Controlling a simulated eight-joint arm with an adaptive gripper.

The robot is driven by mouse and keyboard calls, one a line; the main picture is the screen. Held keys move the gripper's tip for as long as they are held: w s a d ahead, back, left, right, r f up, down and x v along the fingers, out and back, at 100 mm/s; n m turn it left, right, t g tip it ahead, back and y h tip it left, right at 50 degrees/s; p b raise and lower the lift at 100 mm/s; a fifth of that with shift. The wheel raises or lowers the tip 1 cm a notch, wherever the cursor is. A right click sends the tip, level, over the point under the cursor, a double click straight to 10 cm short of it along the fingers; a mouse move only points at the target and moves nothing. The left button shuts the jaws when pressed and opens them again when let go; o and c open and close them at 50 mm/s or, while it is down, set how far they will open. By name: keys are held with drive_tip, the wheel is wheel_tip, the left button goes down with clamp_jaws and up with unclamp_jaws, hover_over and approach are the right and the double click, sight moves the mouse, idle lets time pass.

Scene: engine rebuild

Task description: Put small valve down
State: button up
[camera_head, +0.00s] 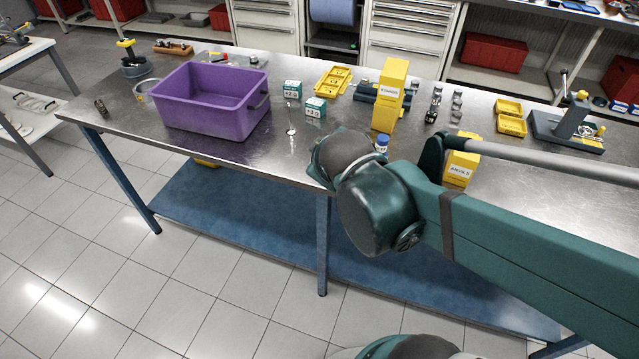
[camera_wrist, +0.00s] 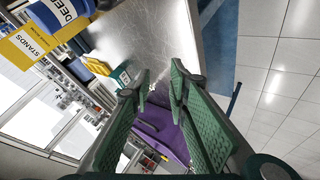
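A small valve (camera_head: 291,131) shows in the head view as a thin stem with a round head, on the metal workbench between the purple bin and two small teal-and-white boxes. I cannot tell whether it stands or lies. My gripper (camera_wrist: 160,75) shows in the wrist view with its two green fingers apart, and nothing is clearly held between them. A small pale spot lies beyond the fingertips, too small to name for sure. In the head view my gripper is hidden behind my arm.
The purple bin (camera_head: 207,112) stands left of the valve and also shows beyond my fingers (camera_wrist: 157,115).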

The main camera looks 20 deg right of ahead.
drive_tip(key=s+a+r+m+g+y, duration=0.1)
drive_tip(key=s+a+m+y, duration=0.2)
drive_tip(key=s+a+m, duration=0.2)
drive_tip(key=s+m, duration=0.1)
drive_tip(key=s, duration=0.1)
drive_tip(key=shift+s+a+r+g, duration=0.2)
drive_tip(key=shift+s+r+g, duration=0.1)
drive_tip(key=shift+s, duration=0.05)
drive_tip(key=shift+r+p, duration=1.15)
drive_tip(key=shift+p, duration=0.05)
idle(0.3)
